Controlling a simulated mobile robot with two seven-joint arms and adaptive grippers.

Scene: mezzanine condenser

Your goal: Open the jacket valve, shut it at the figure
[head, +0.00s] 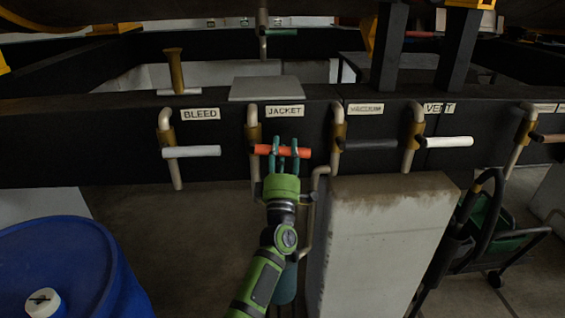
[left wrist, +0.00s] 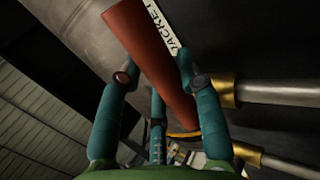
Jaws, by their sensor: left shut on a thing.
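The jacket valve has an orange-red lever handle (head: 283,151) that lies level across its pipe, just under the JACKET label (head: 285,111). In the left wrist view the handle (left wrist: 150,60) runs between my fingers, with part of the label (left wrist: 162,28) beside it. My left gripper (head: 283,153) reaches up from below, and its teal fingers are shut around the handle; the gripper also shows in the left wrist view (left wrist: 160,90). The valve's brass body (head: 254,134) is to the left of the fingers. No gauge or figure is readable. My right gripper is not in view.
Similar valves stand in the row: BLEED with a white handle (head: 191,151), VACUUM with a black handle (head: 367,144), VENT with a white handle (head: 444,142). A pale block (head: 380,240) stands right of my arm. A blue drum (head: 60,270) is at lower left, a green cart (head: 490,220) at right.

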